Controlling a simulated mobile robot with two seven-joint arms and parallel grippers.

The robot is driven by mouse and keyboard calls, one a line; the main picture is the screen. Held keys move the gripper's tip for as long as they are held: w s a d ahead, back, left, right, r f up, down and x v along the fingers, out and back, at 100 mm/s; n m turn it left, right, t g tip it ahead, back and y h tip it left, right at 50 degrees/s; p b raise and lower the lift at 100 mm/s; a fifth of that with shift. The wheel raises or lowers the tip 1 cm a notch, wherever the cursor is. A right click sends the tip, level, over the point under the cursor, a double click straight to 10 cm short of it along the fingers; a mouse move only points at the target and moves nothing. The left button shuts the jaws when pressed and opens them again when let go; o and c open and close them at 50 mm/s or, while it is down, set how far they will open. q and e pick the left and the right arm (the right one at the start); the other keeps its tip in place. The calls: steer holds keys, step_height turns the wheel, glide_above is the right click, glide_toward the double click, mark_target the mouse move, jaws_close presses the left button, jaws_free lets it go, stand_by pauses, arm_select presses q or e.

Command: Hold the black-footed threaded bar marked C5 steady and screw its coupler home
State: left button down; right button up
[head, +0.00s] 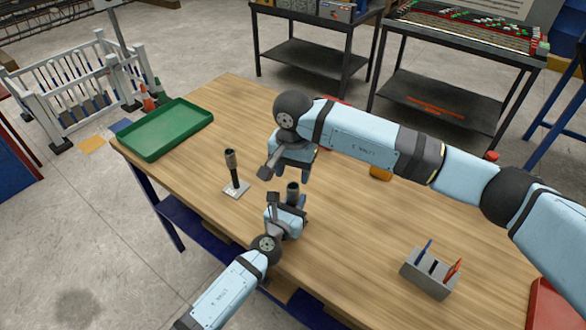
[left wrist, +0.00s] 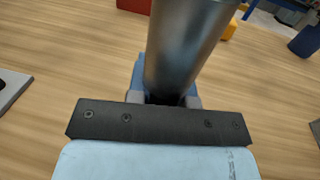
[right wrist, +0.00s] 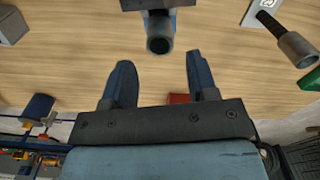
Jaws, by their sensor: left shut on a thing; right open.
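My left gripper (head: 288,207) is shut on an upright bar with a dark grey coupler (head: 292,188) on its top. The coupler fills the left wrist view (left wrist: 188,45) as a smooth metal cylinder. The bar's foot and any C5 mark are hidden. My right gripper (head: 293,174) is open and empty above and just behind that coupler. In the right wrist view its two fingers (right wrist: 158,62) are spread, with the coupler (right wrist: 158,38) ahead, roughly midway between them. A second bar with a coupler (head: 231,160) stands on a pale plate to the left.
A green tray (head: 152,146) lies at the table's far left. A grey holder (head: 425,285) with blue, black and red items stands at right. A yellow piece (head: 380,174) lies behind my right arm. Bare wood (head: 350,230) lies between.

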mark_target(293, 192)
steer(key=shift+r+n, duration=0.15)
steer(key=shift+n, duration=0.55)
steer(key=shift+f, duration=4.05)
steer(key=c, duration=0.9)
steer(key=m, duration=0.5)
steer(key=shift+m, duration=0.4)
steer(key=shift+c, duration=0.2)
steer(key=m, duration=0.4)
steer(key=shift+m, duration=0.3)
